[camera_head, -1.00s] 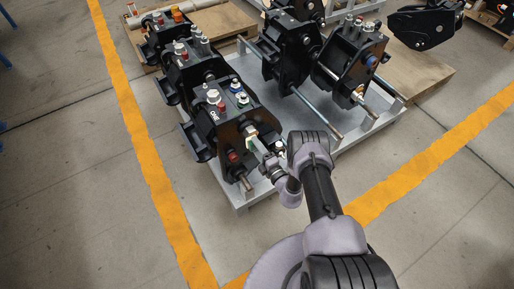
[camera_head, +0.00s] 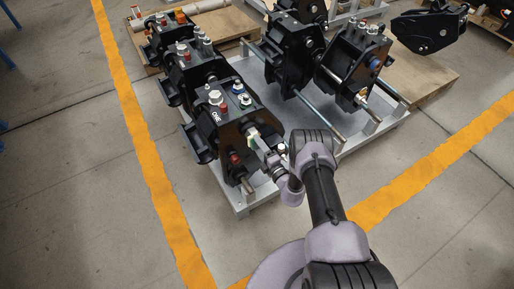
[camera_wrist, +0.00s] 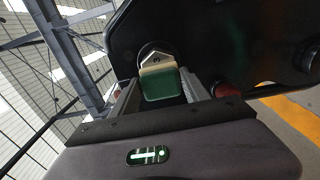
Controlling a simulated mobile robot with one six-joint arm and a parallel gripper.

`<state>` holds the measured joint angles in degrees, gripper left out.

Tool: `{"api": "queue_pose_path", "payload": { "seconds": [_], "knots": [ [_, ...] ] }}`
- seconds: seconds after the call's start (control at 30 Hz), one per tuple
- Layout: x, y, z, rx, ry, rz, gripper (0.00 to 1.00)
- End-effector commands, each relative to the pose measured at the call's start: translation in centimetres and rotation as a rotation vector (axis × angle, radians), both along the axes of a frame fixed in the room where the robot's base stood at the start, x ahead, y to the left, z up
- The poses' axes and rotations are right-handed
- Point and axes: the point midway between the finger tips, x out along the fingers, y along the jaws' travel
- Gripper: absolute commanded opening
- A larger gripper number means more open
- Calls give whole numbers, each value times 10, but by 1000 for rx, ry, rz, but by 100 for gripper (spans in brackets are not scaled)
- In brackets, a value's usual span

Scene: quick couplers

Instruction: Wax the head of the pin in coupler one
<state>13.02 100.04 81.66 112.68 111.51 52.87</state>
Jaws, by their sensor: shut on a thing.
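The block hides the lower part of the head. I cannot tell whether they touch.
Further couplers stand behind coupler one, and two more (camera_head: 352,65) with long rods stand to the right. A red cap (camera_wrist: 224,89) lies right of the fingers.

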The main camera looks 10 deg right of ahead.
Motion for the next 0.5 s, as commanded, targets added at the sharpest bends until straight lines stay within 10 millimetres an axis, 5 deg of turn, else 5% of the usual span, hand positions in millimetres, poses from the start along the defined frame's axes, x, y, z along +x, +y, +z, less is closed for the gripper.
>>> {"api": "queue_pose_path", "payload": {
  "seconds": [0.23, 0.5],
  "knots": [
    [8, -29, -4, -1, 0, -1, 12],
    [9, -27, -1, 1, 1, 2, 12]
  ]
}}
